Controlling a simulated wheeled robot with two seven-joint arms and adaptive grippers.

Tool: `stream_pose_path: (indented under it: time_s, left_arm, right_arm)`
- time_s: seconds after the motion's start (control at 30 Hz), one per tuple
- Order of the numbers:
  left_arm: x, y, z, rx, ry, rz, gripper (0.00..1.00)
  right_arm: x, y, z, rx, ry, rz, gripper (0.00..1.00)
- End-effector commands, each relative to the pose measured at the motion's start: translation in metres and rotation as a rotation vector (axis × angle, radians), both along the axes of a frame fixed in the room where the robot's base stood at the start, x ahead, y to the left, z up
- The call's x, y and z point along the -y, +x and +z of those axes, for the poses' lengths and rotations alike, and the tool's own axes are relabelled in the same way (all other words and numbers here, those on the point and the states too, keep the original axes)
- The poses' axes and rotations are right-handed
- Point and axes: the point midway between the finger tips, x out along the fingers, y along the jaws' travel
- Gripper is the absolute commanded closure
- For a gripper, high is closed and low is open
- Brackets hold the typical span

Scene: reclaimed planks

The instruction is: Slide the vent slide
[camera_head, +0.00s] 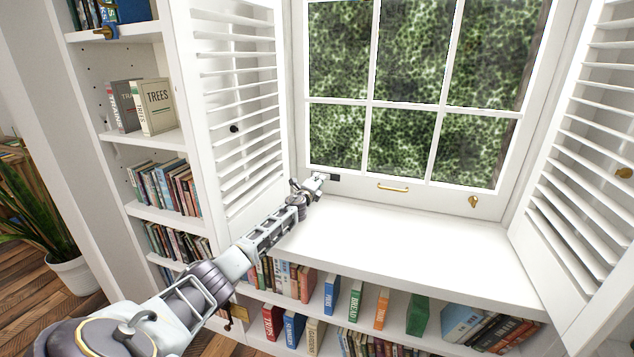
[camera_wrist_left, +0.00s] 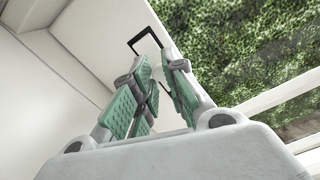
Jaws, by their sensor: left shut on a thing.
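The vent slide (camera_head: 335,178) is a small dark piece at the lower left of the white window frame. In the left wrist view, a black slot outline, which looks like part of the vent slide (camera_wrist_left: 134,41), shows just beyond the fingertips. My left gripper (camera_head: 321,178) reaches it from the left. Its green-padded fingers (camera_wrist_left: 159,66) are close together at the slot and shut on the vent slide. The fingers hide the gripped part. My right gripper is not in view.
A gold handle (camera_head: 393,188) and a gold latch (camera_head: 473,202) sit on the lower window rail. Louvred shutters stand open at left (camera_head: 240,110) and right (camera_head: 590,130). The white sill (camera_head: 400,240) is clear. Bookshelves lie below and left.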

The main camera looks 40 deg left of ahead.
Motion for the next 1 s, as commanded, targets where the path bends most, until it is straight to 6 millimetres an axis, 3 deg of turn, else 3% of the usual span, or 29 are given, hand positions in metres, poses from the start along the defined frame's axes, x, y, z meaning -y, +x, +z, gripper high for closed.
stream_pose_path:
  time_s: [0.33,0.67,0.7,0.83,1.0]
  left_arm:
    - [0.038,0.012,0.000,0.001,-0.002,-0.002,1.00]
    - [0.042,0.013,0.000,0.000,0.000,-0.003,1.00]
    - [0.042,0.013,0.000,0.000,-0.001,-0.004,0.81]
    - [0.042,0.013,0.000,0.000,-0.001,-0.003,0.65]
    - [0.041,0.013,0.000,-0.001,0.000,-0.002,0.62]
  right_arm:
    - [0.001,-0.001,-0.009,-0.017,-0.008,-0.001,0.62]
    - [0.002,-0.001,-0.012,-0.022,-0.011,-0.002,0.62]
    - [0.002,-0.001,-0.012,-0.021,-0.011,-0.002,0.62]
    - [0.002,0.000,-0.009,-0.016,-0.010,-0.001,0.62]
    - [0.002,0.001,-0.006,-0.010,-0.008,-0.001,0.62]
